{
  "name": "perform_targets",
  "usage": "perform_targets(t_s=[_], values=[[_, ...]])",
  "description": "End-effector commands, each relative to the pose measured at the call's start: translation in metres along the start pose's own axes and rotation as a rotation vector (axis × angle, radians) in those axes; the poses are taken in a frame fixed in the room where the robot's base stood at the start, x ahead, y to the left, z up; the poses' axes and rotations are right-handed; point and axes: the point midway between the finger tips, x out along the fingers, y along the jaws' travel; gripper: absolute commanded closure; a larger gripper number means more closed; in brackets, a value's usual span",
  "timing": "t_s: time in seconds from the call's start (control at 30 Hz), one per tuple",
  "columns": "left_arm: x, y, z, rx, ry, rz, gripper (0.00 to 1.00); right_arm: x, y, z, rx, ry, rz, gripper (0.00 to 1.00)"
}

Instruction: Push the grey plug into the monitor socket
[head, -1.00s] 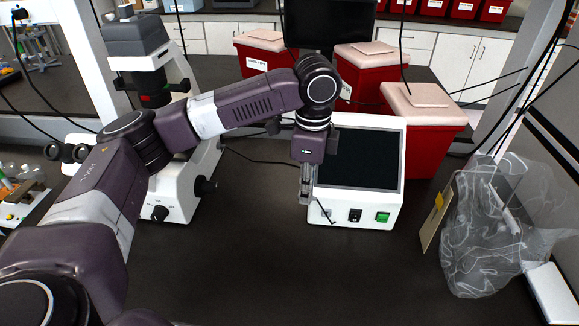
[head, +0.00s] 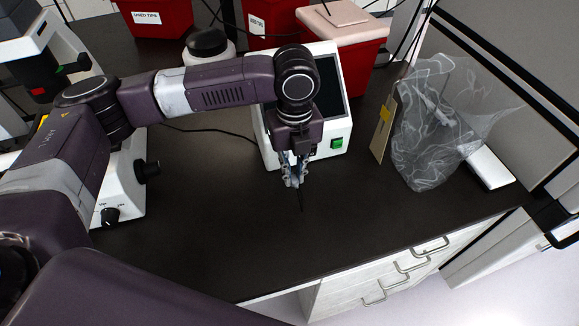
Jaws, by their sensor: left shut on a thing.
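The monitor (head: 332,140) is a white box with a dark slanted screen, at the back centre of the black bench. My left gripper (head: 293,182) points down in front of its lower front panel. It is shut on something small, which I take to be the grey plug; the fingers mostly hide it. The gripper and wrist cover the left and middle of the front panel, so I cannot see the socket. A green switch (head: 337,143) shows at the panel's right. My right gripper is not in view.
A white microscope (head: 120,190) stands at the left. A clear bag (head: 440,130) and a tan board (head: 383,130) are at the right. The bench front (head: 230,240) is clear.

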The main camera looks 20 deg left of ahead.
Motion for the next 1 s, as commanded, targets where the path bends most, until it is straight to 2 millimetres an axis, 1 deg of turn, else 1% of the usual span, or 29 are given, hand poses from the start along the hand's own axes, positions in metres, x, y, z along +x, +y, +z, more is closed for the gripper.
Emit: perform_targets(t_s=[0.17, 0.33, 0.37, 0.5, 0.7, 0.8, 1.0], values=[[-0.001, 0.0, 0.0, -0.002, 0.0, 0.001, 1.0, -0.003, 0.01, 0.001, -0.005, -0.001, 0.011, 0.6], [-0.005, 0.001, 0.0, -0.003, 0.002, 0.002, 1.0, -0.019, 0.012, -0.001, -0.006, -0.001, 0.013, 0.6], [-0.003, 0.001, 0.004, -0.005, 0.001, 0.002, 1.0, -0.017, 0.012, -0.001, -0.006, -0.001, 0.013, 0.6], [-0.002, 0.001, 0.021, -0.007, 0.0, 0.002, 1.0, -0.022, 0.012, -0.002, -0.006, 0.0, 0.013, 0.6], [-0.002, 0.0, 0.037, -0.005, 0.001, 0.0, 1.0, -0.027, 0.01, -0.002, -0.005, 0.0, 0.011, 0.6], [-0.001, 0.0, 0.041, -0.003, 0.0, 0.0, 1.0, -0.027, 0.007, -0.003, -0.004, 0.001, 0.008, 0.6], [0.0, 0.0, 0.043, -0.002, 0.0, 0.0, 1.0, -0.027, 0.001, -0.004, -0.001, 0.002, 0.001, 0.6]])
